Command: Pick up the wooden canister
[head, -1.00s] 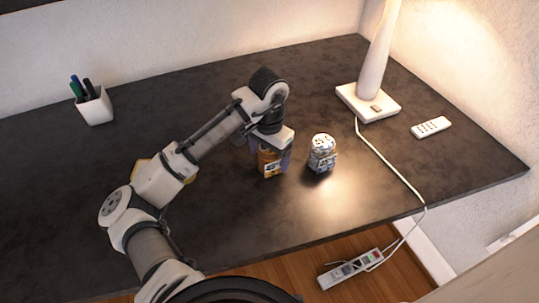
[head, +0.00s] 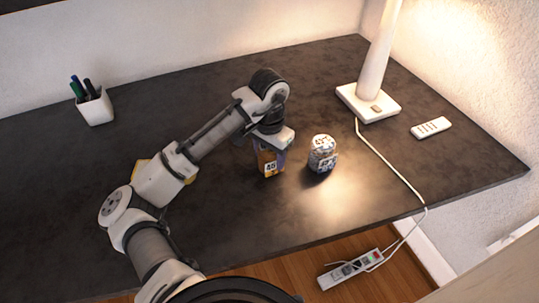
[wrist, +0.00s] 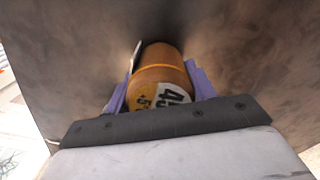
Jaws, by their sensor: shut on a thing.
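The wooden canister is orange-brown with a black-and-white number label. It shows in the wrist view (wrist: 160,72) between the two purple fingers of my gripper (wrist: 160,85). In the head view the canister (head: 268,166) is below the wrist, and my gripper (head: 270,152) is shut on it. The arm hides its upper part. I cannot tell whether its base is touching the table or slightly above it.
A patterned grey-white canister (head: 322,154) stands close to the right. The lamp (head: 368,103), its cord and a remote (head: 430,128) are farther right. A pen cup (head: 96,108) stands at the back left. A yellow thing (head: 142,172) is partly behind my arm. The dark table's (head: 60,210) left side is clear.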

